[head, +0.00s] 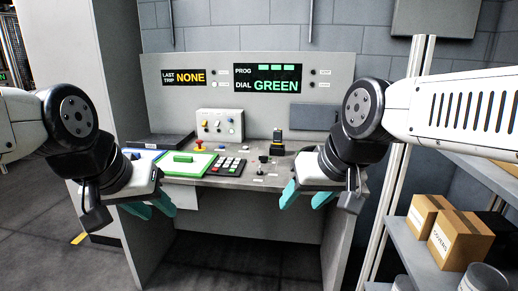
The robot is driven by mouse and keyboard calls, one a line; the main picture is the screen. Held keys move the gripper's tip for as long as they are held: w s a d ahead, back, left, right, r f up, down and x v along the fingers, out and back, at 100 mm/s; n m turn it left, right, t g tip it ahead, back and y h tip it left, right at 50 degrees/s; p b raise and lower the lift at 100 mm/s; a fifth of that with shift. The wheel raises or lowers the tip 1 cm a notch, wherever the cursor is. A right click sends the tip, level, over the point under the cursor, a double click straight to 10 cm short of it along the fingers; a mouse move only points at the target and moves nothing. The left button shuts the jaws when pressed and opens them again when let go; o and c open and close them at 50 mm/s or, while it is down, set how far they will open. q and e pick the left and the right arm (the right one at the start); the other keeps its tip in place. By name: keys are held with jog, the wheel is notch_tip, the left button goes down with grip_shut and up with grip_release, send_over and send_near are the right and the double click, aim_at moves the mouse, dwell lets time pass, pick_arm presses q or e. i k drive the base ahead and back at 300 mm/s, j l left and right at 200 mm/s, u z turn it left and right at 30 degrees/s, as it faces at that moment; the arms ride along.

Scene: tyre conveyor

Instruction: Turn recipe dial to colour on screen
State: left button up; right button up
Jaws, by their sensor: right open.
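The screen (268,79) on the console's back panel reads "PROG" with green bars beside it, and "DIAL GREEN" in green letters. A small dark knob (263,158) stands on the desk right of centre; I cannot tell for sure that it is the recipe dial. My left gripper (150,207) is at the desk's front left, teal fingertips apart and empty. My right gripper (305,196) is open and empty, in front of the desk's right part. Neither gripper touches a control.
A second screen (184,78) reads "LAST TRIP NONE". The desk carries a control box (220,125), a red button (199,145), a green tray (190,170), a keypad (228,167) and a black handheld device (278,142). Shelves with cardboard boxes (459,238) stand at the right.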

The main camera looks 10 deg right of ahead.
aim_at(263, 160)
jog(key=i, duration=1.5)
